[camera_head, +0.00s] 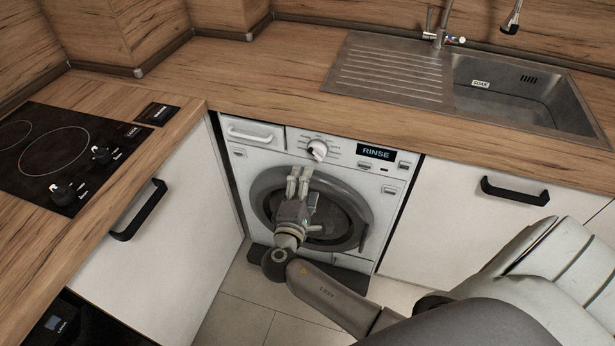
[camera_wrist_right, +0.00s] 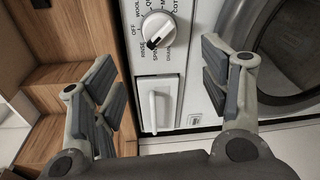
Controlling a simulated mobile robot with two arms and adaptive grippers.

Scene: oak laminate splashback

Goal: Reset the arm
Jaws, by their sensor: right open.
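My right gripper (camera_head: 299,180) is in front of the washing machine (camera_head: 230,160), just below its program dial (camera_head: 317,149). Its arm comes in from the lower right. In the right wrist view the right gripper (camera_wrist_right: 160,82) is open, with nothing between its fingers. The dial (camera_wrist_right: 158,29) and the white detergent drawer (camera_wrist_right: 157,103) show beyond the gap between the fingers. I cannot tell whether a finger touches the machine. My left gripper is not in view.
The wooden worktop (camera_head: 240,65) runs above the machine, with a steel sink (camera_head: 390,68) at right and a hob (camera_head: 60,150) at left. Black-handled cabinet fronts (camera_head: 170,230) (camera_head: 480,230) flank the machine. The machine's round door (camera_head: 350,200) is shut. Tiled floor (camera_head: 235,315) is below.

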